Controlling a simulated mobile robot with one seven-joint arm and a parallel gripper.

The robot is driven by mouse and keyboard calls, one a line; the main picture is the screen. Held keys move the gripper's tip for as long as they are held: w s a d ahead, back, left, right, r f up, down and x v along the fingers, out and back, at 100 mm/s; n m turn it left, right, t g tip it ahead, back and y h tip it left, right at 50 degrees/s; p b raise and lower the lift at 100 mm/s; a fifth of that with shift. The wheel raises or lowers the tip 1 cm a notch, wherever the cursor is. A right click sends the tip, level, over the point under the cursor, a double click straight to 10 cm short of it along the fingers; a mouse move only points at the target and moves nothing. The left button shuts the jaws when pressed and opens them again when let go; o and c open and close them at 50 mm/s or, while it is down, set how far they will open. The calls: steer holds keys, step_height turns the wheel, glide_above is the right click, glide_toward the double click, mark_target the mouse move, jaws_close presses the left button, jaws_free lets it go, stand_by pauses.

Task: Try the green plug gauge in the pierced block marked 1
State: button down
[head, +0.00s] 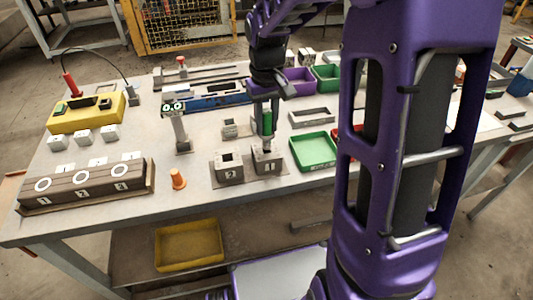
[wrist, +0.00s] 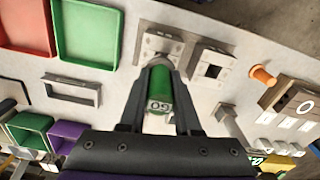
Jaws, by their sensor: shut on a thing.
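My gripper (head: 266,130) is shut on the green plug gauge (head: 267,121) and holds it upright above the right one of two grey pierced blocks. In the wrist view the gauge (wrist: 159,90), lettered GO, sits between my fingers (wrist: 160,70). The right block (head: 268,161) has a mark on its front that is hard to read. The gauge's dark lower end is at this block's top; I cannot tell whether it is in the hole. The left block (head: 229,170) seems marked 2, with its square hole clear. The wrist view shows the block under the gauge (wrist: 158,42).
A green tray (head: 314,151) lies close on the right. A smaller block (head: 230,128) stands behind. A numbered wooden rack (head: 88,184) is at the left.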

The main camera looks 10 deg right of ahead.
mark_target(267, 111)
steer(key=shift+r+p, duration=1.45)
steer(key=shift+r, duration=0.6)
